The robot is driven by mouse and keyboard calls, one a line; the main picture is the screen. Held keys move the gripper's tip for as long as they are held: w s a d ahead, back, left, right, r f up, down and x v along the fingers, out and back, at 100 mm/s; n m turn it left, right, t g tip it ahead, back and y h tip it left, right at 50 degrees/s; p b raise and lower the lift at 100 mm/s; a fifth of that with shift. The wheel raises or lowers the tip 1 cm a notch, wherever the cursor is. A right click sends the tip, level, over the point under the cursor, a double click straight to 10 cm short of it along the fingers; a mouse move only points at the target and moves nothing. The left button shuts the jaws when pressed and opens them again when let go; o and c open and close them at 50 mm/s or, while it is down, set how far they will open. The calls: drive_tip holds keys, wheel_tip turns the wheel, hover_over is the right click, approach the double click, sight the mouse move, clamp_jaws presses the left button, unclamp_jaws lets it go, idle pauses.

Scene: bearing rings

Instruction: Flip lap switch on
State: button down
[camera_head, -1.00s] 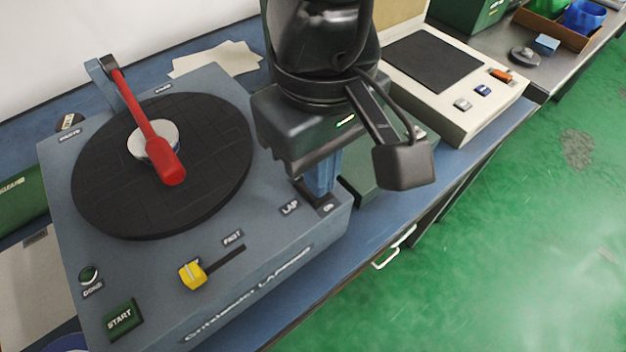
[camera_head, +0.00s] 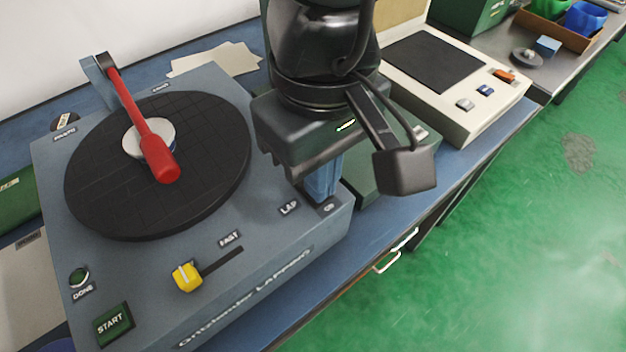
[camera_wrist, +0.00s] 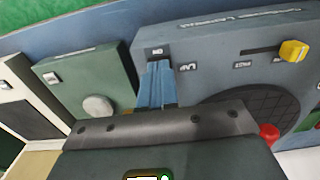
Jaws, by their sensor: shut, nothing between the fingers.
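The grey-blue lapping machine (camera_head: 210,318) fills the left of the head view, with a black round plate (camera_head: 215,150) on top. The LAP label (camera_head: 289,208) and ON label (camera_head: 328,208) are at its right front corner; they also show in the wrist view (camera_wrist: 187,68) (camera_wrist: 157,51). My gripper (camera_head: 320,194), with blue fingers, is shut and empty, pointing down at the spot beside these labels. In the wrist view its fingertips (camera_wrist: 159,68) are just by the ON label. The lap switch is hidden behind the fingers, and I cannot tell whether they touch it.
A red-handled arm (camera_head: 162,163) lies over the plate. A yellow slider knob (camera_head: 187,276), green START button (camera_head: 113,323) and DONE lamp (camera_head: 79,277) are on the machine. A green box (camera_head: 385,190) and a cream device (camera_head: 465,120) stand to the right.

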drive_tip(key=shift+f, duration=0.2)
drive_tip(key=shift+r, duration=0.1)
drive_tip(key=shift+r+p, duration=1.05)
drive_tip(key=shift+r, duration=2.4)
drive_tip(key=shift+a, duration=0.1)
